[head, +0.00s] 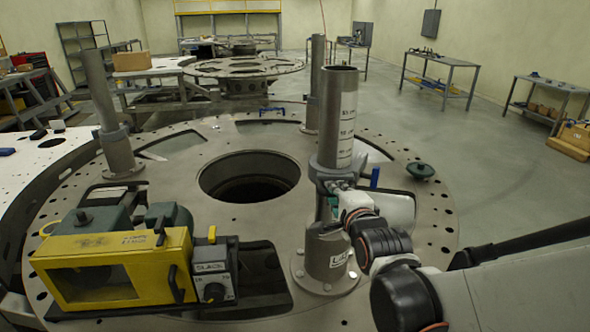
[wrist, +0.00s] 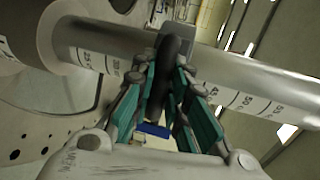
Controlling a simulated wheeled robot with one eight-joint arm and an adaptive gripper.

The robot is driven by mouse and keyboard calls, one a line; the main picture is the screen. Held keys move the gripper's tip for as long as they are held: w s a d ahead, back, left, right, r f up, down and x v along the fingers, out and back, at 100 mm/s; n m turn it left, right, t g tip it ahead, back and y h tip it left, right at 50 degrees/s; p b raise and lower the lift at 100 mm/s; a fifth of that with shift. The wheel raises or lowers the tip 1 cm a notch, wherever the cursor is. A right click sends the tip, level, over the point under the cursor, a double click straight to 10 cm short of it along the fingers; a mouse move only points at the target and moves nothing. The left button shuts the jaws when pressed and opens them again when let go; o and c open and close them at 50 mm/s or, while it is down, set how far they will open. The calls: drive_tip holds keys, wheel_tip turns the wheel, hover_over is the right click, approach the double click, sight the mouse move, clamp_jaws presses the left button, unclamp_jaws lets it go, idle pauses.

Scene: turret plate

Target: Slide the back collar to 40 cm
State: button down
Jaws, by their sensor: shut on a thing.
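The grey steel post (head: 338,115) with printed scale labels stands upright at the right front of the turret plate (head: 225,225). A grey collar (head: 322,172) sits around it, below the visible labels. In the wrist view the post (wrist: 270,105) crosses the picture, with scale marks on both sides of the collar (wrist: 172,40). My gripper (head: 340,202) is at the collar's near side. In the wrist view its teal-padded fingers (wrist: 165,80) are shut on the collar's dark handle (wrist: 170,70).
A second post (head: 97,85) with a collar stands at the left, and another (head: 316,60) stands behind. A yellow-framed machine (head: 110,262) occupies the front left of the plate. The plate has a large central hole (head: 250,177). A green knob (head: 420,170) lies at the right.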

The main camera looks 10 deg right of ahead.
wheel_tip(320, 180, down, 2)
drive_tip(key=shift+b, duration=0.45)
drive_tip(key=c, duration=1.5)
unclamp_jaws()
drive_tip(key=shift+c, duration=0.2)
